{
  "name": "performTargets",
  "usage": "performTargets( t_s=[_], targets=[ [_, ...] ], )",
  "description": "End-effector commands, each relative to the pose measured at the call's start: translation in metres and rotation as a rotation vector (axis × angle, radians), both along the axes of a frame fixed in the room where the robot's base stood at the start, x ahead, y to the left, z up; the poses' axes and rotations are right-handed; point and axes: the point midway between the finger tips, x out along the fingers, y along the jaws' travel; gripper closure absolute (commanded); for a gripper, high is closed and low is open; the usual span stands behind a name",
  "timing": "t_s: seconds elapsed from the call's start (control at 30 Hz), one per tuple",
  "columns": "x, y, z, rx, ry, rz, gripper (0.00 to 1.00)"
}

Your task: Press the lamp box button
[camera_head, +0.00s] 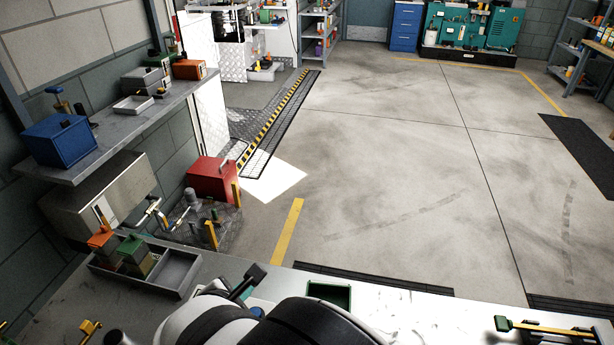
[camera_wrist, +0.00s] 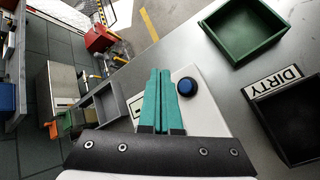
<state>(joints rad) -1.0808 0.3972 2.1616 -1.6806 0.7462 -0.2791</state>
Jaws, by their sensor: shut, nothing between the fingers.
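In the wrist view a round blue button (camera_wrist: 186,86) with a dark surround sits on a white box (camera_wrist: 208,112), which I take to be the lamp box. My gripper (camera_wrist: 160,73) has two teal fingers, closed together with nothing between them. In the picture the fingertips lie just left of the button and extend beyond it. The fingers cover part of the white box. I cannot tell their height above it, and I see no clear contact with the button. In the head view my arm covers most of this area.
A green tray (camera_wrist: 246,55) lies to the upper right in the wrist view. A black tray (camera_wrist: 258,112) with a DIRTY label (camera_wrist: 274,88) lies at the right. A grey divided tray (camera_head: 178,273) holds orange- and green-topped items at the bench's left.

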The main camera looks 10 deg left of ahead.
Motion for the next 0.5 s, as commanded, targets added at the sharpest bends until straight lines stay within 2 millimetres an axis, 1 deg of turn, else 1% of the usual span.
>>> performTargets(
  t_s=[0.03, 0.1, 0.3, 0.5],
  targets=[
    [0.000, -0.001, -0.008, -0.005, 0.003, 0.001, 1.00],
    [0.000, -0.001, -0.019, -0.004, 0.002, 0.000, 1.00],
    [-0.001, -0.001, -0.047, -0.003, 0.003, 0.000, 1.00],
    [0.000, 0.000, -0.064, -0.001, 0.001, -0.001, 1.00]
  ],
)
